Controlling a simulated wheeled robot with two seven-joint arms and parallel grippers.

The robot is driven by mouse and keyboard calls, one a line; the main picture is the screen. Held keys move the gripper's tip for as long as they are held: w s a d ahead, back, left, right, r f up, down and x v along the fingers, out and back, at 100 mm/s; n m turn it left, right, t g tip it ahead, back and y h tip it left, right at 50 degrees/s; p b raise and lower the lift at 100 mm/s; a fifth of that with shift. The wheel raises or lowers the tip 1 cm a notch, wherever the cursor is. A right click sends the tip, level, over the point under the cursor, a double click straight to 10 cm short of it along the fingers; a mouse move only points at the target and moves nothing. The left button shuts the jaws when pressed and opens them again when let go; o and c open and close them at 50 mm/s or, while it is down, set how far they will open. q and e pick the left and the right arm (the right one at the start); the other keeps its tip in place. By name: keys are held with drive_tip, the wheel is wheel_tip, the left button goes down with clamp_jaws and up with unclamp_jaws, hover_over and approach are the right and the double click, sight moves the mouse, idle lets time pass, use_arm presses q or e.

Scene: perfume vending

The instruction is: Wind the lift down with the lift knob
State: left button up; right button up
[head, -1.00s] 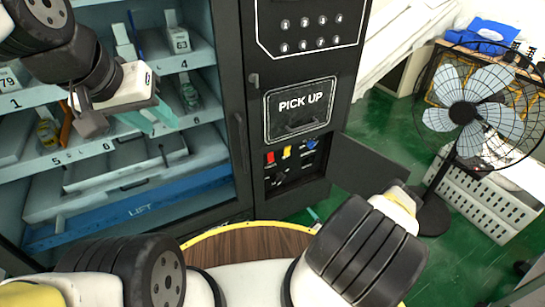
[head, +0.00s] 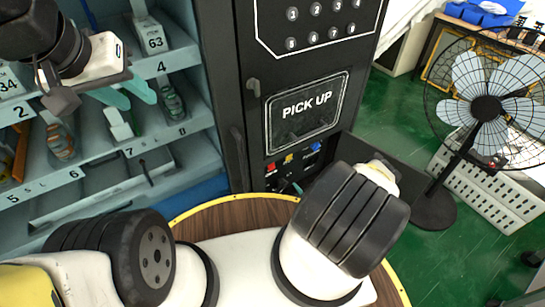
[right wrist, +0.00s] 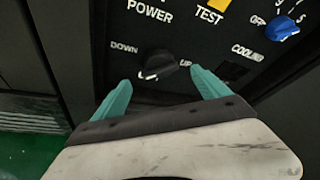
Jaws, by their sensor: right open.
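The lift knob (right wrist: 157,66) is a dark round knob between the DOWN and UP labels on the black control panel (right wrist: 225,45). My right gripper (right wrist: 160,80) is open in the right wrist view, its teal fingers on either side of the knob and slightly short of it in the picture; contact cannot be told. In the head view the knob cannot be made out, and my right arm hides most of that gripper. My left gripper (head: 127,93) is open and empty in front of the shelves at the left. The lift is not clearly visible.
A yellow TEST button (right wrist: 216,4) and a blue cooling knob (right wrist: 284,29) sit close by on the panel. The PICK UP door (head: 305,108) is above. An open black flap (head: 385,170) juts out at the right. A fan (head: 487,108) stands beyond it.

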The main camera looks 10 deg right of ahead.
sight(283, 187)
drive_tip(key=x, duration=0.7)
drive_tip(key=shift+w, duration=0.1)
drive_tip(key=c, duration=1.4)
drive_tip(key=shift+o, duration=0.2)
drive_tip(key=shift+a+f, duration=0.1)
drive_tip(key=shift+a, duration=0.15)
drive_tip(key=shift+n, duration=0.4)
drive_tip(key=shift+d+t+h, duration=0.15)
drive_tip(key=shift+t+h, duration=0.15)
drive_tip(key=o, duration=1.4)
drive_tip(key=shift+c, duration=0.2)
